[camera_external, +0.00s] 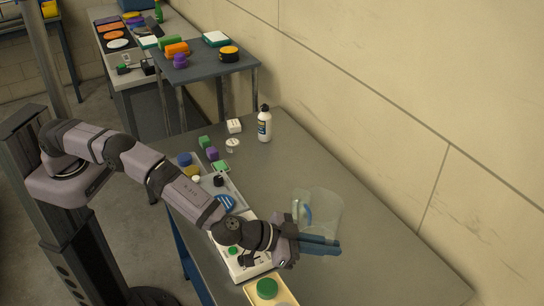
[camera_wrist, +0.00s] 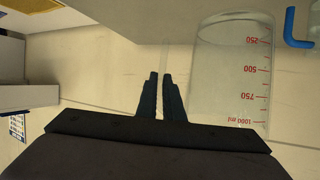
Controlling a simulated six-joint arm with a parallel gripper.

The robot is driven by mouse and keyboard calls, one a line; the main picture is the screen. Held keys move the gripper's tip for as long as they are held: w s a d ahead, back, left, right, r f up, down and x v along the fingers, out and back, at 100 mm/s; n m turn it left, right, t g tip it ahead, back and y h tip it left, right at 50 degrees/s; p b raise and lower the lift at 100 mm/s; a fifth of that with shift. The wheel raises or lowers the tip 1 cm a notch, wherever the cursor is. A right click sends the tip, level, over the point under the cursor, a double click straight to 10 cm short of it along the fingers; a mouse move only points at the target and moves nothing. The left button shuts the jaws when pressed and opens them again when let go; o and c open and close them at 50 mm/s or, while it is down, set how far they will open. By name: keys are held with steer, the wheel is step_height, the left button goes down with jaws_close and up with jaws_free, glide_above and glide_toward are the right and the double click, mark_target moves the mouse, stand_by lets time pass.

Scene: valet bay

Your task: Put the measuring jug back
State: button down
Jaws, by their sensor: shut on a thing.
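The clear measuring jug (camera_external: 325,207) with a blue handle is at the right part of the near grey table in the external view, just beyond my fingers. In the wrist view the jug (camera_wrist: 232,75) shows red volume marks, and its blue handle (camera_wrist: 291,32) is at the upper right. My gripper (camera_external: 338,246) has its fingers close together at the near side of the jug. In the wrist view the gripper (camera_wrist: 161,78) is shut, with a thin clear strip between the fingertips. The exact contact on the jug is hard to make out.
A white bottle (camera_external: 264,124) with a black cap stands at the table's back. A grey tray (camera_external: 238,199) with small items and a pale device (camera_external: 236,262) lie along the left edge, near a yellow box with a green knob (camera_external: 267,289). The table's right side is clear.

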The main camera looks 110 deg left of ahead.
step_height(320, 180, up, 8)
steer(key=shift+r, duration=0.2)
steer(key=shift+a+r, duration=0.1)
steer(key=shift+r, duration=0.2)
steer(key=s+a+n+g+y+b, duration=0.1)
steer(key=s+a, duration=0.1)
steer(key=a, duration=0.8)
steer(key=s+a+n+y+b, duration=0.1)
steer(key=s+a, duration=0.2)
steer(key=a, duration=0.7)
steer(key=s+a+n+g+y+b, duration=0.1)
steer(key=s+a, duration=0.5)
steer(key=a, duration=0.2)
steer(key=s+a+n+g+y+b, duration=0.1)
steer(key=s+a+b, duration=0.1)
steer(key=s+a, duration=0.6)
step_height(320, 180, down, 15)
steer(key=w+p, duration=0.1)
steer(key=p, duration=0.1)
steer(key=shift+w+a, duration=0.35)
steer(key=shift+f, duration=0.2)
